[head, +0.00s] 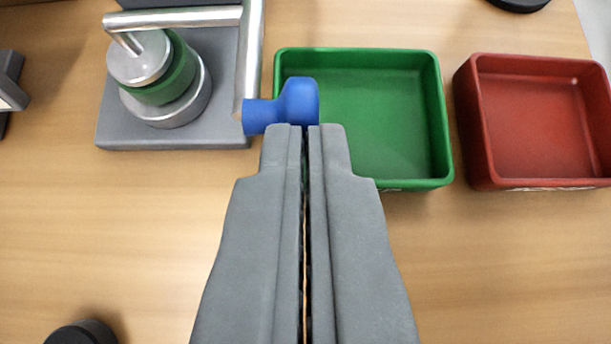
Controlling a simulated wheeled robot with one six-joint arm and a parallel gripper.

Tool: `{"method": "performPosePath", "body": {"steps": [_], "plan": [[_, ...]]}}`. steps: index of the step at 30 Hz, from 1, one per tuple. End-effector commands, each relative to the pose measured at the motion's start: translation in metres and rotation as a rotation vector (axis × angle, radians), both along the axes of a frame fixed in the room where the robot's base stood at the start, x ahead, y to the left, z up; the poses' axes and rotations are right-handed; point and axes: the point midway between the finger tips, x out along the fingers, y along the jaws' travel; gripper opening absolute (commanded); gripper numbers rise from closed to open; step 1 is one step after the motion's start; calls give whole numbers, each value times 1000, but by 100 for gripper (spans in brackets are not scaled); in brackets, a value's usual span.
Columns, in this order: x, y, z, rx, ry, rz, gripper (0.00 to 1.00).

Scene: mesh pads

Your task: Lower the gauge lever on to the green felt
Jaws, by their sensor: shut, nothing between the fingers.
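The gauge lever (250,50) is a silver bent rod at the upper left, ending in a blue knob (285,107). Its upper rod reaches left to a silver round head (138,60). Below that head is a green band (175,76), which may be the green felt, above a silver round base (168,110). I cannot tell whether head and green band touch. My gripper (306,128) is shut and empty, with its fingertips right at the near side of the blue knob. Whether they touch it is unclear.
The gauge stands on a grey plate (115,128). A green tray (447,140) lies just right of the knob and a red tray (470,130) lies farther right. Dark objects show at the left edge and lower left (85,332). The wooden table (500,270) is clear at the lower right.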

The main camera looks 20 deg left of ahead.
Motion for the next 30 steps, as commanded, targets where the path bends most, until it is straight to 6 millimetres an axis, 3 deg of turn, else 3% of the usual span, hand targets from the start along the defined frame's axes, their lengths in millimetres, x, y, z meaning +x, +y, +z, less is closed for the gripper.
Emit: {"method": "performPosePath", "body": {"steps": [1, 8, 17, 30], "plan": [[0, 1, -9, 0, 12, 2, 0], [-2, 1, -4, 1, 11, 3, 0], [-13, 3, 41, -1, 0, 2, 0], [-81, -20, 37, 1, -1, -1, 0]]}}
